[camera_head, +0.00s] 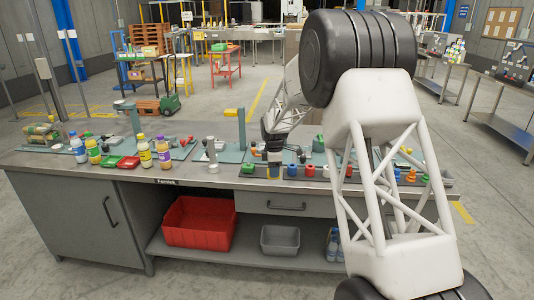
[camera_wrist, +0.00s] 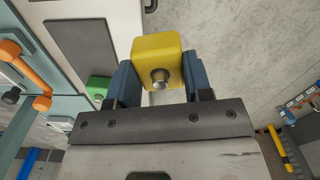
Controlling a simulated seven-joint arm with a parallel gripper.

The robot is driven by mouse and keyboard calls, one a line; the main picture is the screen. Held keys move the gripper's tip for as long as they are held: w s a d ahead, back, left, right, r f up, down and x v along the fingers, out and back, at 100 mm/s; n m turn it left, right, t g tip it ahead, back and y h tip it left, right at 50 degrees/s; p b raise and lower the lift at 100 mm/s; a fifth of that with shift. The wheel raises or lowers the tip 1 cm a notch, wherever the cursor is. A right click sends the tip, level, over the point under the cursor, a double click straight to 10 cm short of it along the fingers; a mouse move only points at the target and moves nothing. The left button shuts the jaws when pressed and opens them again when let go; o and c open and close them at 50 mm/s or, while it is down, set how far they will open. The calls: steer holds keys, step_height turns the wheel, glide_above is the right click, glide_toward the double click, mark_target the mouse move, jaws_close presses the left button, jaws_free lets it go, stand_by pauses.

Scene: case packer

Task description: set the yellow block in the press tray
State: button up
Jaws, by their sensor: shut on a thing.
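The yellow block (camera_wrist: 157,52) has a round metal stud on the face toward the wrist camera. My gripper (camera_wrist: 160,78) is shut on it, one blue finger on each side. A post with a yellow top (camera_head: 234,112) and a small pale upright device (camera_head: 211,150) stand left of my gripper. I cannot tell which part is the press tray.
Bottles (camera_head: 145,152) and red and green trays (camera_head: 129,162) stand on the left of the bench (camera_head: 190,178). Coloured parts (camera_head: 310,171) line the front right. A green block (camera_wrist: 98,88) lies left of my gripper in the wrist view. My arm hides the bench's right part.

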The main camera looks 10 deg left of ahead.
steer(key=w+a+r+m, duration=0.15)
steer(key=w+m, duration=0.25)
steer(key=w, duration=0.5)
steer(key=w+a+r+m, duration=0.1)
steer(key=w+a+m, duration=0.25)
steer(key=w, duration=0.55)
steer(key=m, duration=1.3)
glide_toward(262, 147)
steer(key=shift+s+d+r, duration=1.15)
steer(key=shift+s+d, duration=0.1)
steer(key=shift+s, duration=0.05)
steer(key=shift+f, duration=2.05)
steer(key=shift+f, duration=2)
steer(key=shift+f, duration=0.15)
steer(key=o, duration=1)
steer(key=shift+c, duration=0.2)
